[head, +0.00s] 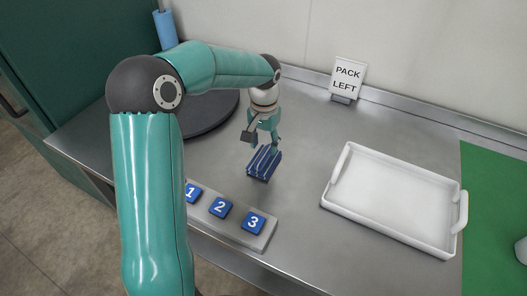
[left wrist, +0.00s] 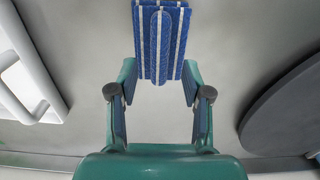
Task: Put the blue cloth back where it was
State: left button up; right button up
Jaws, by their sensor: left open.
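The blue cloth (head: 264,162) with white stripes lies folded on the steel counter, behind the numbered strip. It also shows in the left wrist view (left wrist: 160,40), at the top middle just past the fingertips. My left gripper (head: 262,137) is directly over and beside the cloth in the head view. In the left wrist view the gripper (left wrist: 158,92) has its fingers spread apart, with bare counter between them. Whether a fingertip touches the cloth, I cannot tell. My right gripper is not in view.
A strip (head: 236,229) with blue tiles 1, 2 and 3 lies at the counter's front edge. An empty white tray (head: 397,207) stands right, beside a green mat (head: 490,225). A dark round disc (head: 208,118) lies left behind my arm. A "PACK LEFT" sign (head: 347,78) stands at the back.

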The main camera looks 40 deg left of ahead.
aim_at(264, 155)
pick_arm(q)
notch_tip(264, 155, up, 7)
dwell(0.3)
dwell(0.5)
